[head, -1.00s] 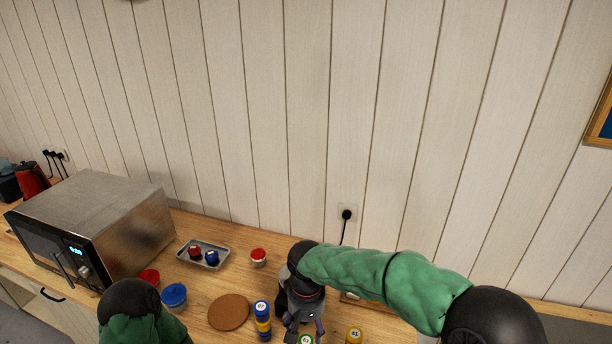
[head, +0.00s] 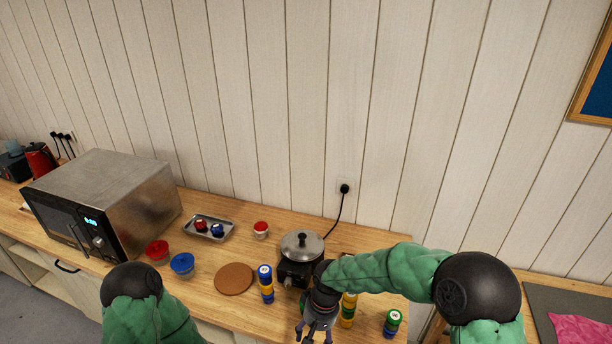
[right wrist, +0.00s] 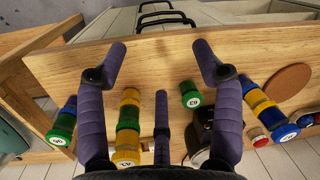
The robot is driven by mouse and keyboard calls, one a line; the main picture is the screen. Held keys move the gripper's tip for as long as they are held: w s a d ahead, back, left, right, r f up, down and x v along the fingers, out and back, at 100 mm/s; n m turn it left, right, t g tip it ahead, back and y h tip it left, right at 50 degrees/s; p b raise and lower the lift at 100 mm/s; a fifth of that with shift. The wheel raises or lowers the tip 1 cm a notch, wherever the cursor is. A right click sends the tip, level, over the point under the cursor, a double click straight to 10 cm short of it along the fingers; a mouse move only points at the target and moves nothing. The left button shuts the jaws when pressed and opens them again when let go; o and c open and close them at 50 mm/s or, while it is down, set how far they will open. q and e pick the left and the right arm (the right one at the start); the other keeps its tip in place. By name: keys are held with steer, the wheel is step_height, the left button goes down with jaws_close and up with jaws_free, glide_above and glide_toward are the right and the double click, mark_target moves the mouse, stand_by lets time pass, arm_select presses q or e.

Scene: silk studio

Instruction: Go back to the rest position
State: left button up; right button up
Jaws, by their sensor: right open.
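My right gripper (head: 314,334) is over the counter's front edge in the head view, its arm coming in from the right. In the right wrist view its purple fingers (right wrist: 160,62) are spread wide with nothing between the tips. A green-lidded jar (right wrist: 190,94) stands on the counter below, apart from the fingers. A yellow and green stack (head: 348,310) and a green-topped stack (head: 392,322) are right of the gripper. A blue-topped stack (head: 266,284) is left of it. My left arm shows at the lower left; its gripper is out of view.
A lidded pot (head: 301,246) sits on a dark burner behind the right gripper. A cork mat (head: 234,279), red tub (head: 157,251), blue tub (head: 182,264), grey tray (head: 199,235) and microwave (head: 145,195) are to the left.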

steer(key=s+d+f+m+y, duration=0.1)
steer(key=s+d+f+m, duration=0.3)
steer(key=s+f, duration=0.6)
steer(key=s+d+f+m+y, duration=0.1)
steer(key=s+d+f, duration=0.4)
steer(key=s+f, duration=0.45)
step_height(320, 180, down, 15)
steer(key=w+a+t+b, duration=0.1)
steer(key=w+b, duration=0.2)
steer(key=b, duration=1.1)
steer(key=shift+a+n, duration=0.25)
steer(key=shift+n, duration=0.05)
